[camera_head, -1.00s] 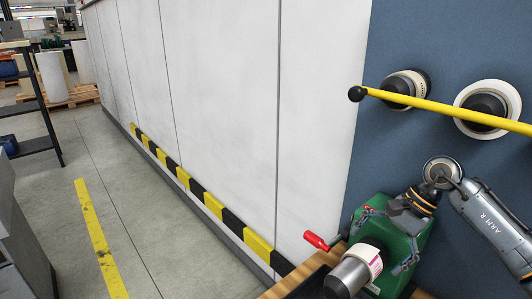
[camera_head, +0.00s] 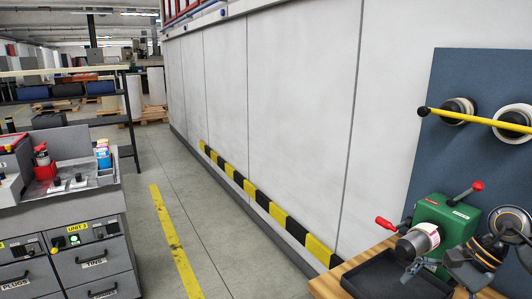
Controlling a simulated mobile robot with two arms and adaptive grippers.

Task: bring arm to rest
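My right gripper (camera_head: 442,276) is at the lower right, in front of the green label rewinder (camera_head: 447,217) and over the right side of the black tray (camera_head: 385,280). Its fingers are spread apart with nothing seen between them. The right arm bends in from the right edge, partly cut off by the frame. A white roll with a pink-marked label (camera_head: 425,234) sits on the rewinder's grey spindle (camera_head: 408,247). My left gripper is not in view.
The wooden bench (camera_head: 340,272) stands against a blue panel (camera_head: 450,85) with rolls on pegs and a yellow bar (camera_head: 475,118). A grey drawer cabinet (camera_head: 100,262) stands at left. Clear floor with a yellow line (camera_head: 172,235) runs between.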

